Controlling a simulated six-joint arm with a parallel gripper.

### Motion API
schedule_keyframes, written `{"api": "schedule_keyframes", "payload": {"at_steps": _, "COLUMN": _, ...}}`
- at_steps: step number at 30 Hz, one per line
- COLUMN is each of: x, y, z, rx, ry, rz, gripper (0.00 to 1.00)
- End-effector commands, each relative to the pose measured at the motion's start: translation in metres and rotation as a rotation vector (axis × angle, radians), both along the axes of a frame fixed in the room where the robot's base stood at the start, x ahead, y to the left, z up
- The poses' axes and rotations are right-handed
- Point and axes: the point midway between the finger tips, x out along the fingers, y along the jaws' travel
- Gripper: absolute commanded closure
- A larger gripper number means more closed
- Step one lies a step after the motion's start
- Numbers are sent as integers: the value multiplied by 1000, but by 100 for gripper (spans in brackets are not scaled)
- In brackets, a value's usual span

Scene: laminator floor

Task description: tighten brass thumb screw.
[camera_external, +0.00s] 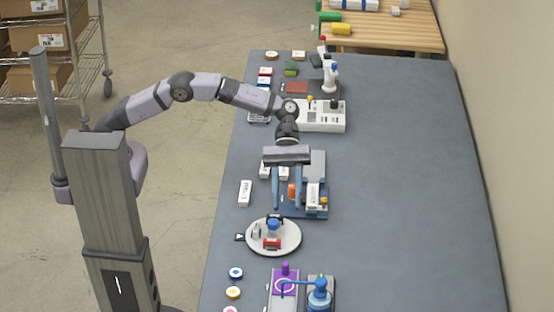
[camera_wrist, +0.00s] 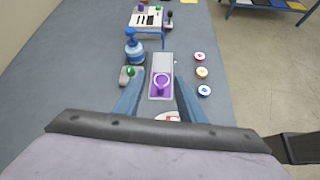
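My gripper (camera_external: 287,203) points down over a blue-grey fixture (camera_external: 318,165) near the middle of the bench. Its two blue fingers are spread apart; they also show in the wrist view (camera_wrist: 158,110), with nothing held between them. An orange part (camera_external: 292,191) shows between the fingers in the external view; I cannot tell how deep it lies. A white block (camera_external: 313,194) stands on the fixture just right of the fingers. A small brass-coloured spot (camera_external: 324,201) at its right side may be the thumb screw; it is too small to be sure. The wrist view does not show it clearly.
A round white turntable (camera_external: 288,246) with small parts stands in front of the fixture. Beyond it are a purple-topped device (camera_external: 284,286), a blue bottle (camera_external: 319,293) and several round caps (camera_external: 236,273). A white machine (camera_external: 325,117) stands behind. The bench's right side is clear.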

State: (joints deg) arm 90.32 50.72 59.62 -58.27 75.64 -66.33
Motion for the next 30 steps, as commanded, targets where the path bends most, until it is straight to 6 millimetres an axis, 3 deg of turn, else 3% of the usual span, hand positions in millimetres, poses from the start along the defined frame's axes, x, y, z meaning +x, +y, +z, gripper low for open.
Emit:
{"api": "schedule_keyframes", "payload": {"at_steps": 2, "x": -6, "y": 12, "z": -4, "rx": -44, "ry": -126, "rz": -73, "gripper": 64}}
{"api": "schedule_keyframes", "payload": {"at_steps": 5, "x": 5, "y": 17, "z": -21, "rx": -140, "ry": -301, "rz": -171, "gripper": 64}}
{"api": "schedule_keyframes", "payload": {"at_steps": 8, "x": 35, "y": 11, "z": -41, "rx": -263, "ry": -496, "rz": -283, "gripper": 64}}
{"api": "schedule_keyframes", "payload": {"at_steps": 12, "x": 96, "y": -9, "z": -65, "rx": -453, "ry": -774, "rz": -485, "gripper": 64}}
{"api": "schedule_keyframes", "payload": {"at_steps": 18, "x": 161, "y": -48, "z": -67, "rx": -718, "ry": -1086, "rz": -856, "gripper": 64}}
{"api": "schedule_keyframes", "payload": {"at_steps": 23, "x": 168, "y": -65, "z": -60, "rx": -851, "ry": -1152, "rz": -1031, "gripper": 64}}
{"api": "schedule_keyframes", "payload": {"at_steps": 30, "x": 167, "y": -66, "z": -60, "rx": -885, "ry": -1151, "rz": -1100, "gripper": 64}}
